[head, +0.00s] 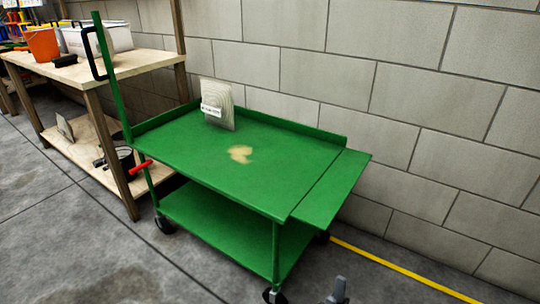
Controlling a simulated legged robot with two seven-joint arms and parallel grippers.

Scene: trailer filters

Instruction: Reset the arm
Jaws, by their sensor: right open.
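Only a small grey tip of my right gripper (337,293) shows, at the bottom edge of the head view. It is in front of the green cart's lower front corner and apart from the cart in the picture. No held thing shows at it; the rest of the gripper and its arm is out of frame. My left gripper is not in view. A pale square filter (222,97) with a white label stands upright at the back of the green cart's top (190,150).
The wheeled cart has a lower shelf (215,222) and a red handle piece (142,166). A wooden shelf unit (120,65) at left holds an orange bucket (43,45) and a white bin (110,38). A block wall (430,110) stands behind. Floor at front left is clear.

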